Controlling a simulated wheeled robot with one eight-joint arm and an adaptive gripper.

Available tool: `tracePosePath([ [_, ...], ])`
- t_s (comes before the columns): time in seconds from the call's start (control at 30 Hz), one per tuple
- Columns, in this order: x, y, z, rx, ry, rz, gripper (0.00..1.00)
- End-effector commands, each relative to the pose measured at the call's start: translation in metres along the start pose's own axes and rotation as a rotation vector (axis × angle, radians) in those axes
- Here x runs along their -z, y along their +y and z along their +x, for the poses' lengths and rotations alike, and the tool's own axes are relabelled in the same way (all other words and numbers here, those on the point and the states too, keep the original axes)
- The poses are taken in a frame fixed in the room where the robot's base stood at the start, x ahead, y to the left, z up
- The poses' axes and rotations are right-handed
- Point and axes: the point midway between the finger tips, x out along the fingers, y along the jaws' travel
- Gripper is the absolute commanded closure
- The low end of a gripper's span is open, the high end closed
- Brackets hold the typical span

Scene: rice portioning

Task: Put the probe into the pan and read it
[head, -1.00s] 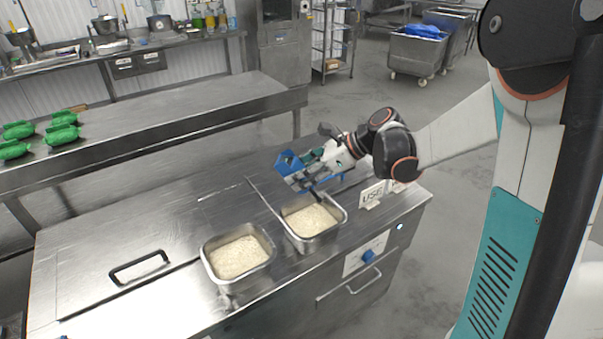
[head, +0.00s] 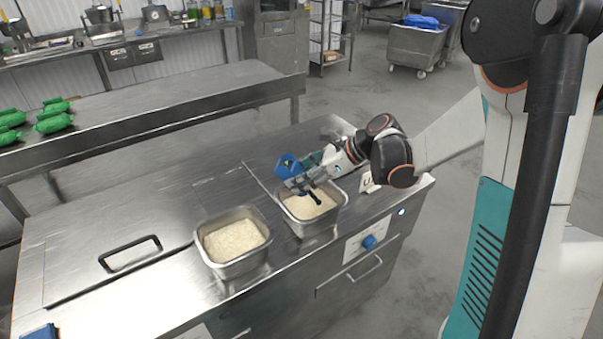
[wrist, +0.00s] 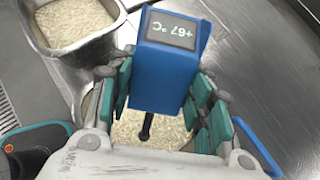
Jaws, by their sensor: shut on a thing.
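The probe is a blue block with a display and a dark stem. It shows in the head view (head: 288,166) and in the wrist view (wrist: 165,85). Its display appears to read +67 °C, turned upside down in the wrist view. My gripper (head: 303,181) is shut on the blue body, with teal finger pads on both sides. The probe is over the right metal pan (head: 309,228), which holds white rice (head: 302,207). The dark stem (wrist: 146,127) points down at the rice; I cannot tell whether its tip is in it.
A second metal pan of rice (head: 235,267) stands just left on the steel counter (head: 130,215). A small sign (head: 368,183) stands right of the right pan, partly behind my arm. The counter behind the pans is clear.

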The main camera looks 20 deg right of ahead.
Motion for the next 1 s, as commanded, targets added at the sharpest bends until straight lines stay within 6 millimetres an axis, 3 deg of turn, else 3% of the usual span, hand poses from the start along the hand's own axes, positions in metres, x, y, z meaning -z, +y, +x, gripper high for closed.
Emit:
tracePosePath([
  [0.4,0.028,0.0,0.022,0.0,0.0,0.0,0.78],
  [1.0,0.033,0.0,0.026,0.0,0.0,0.0,0.78],
])
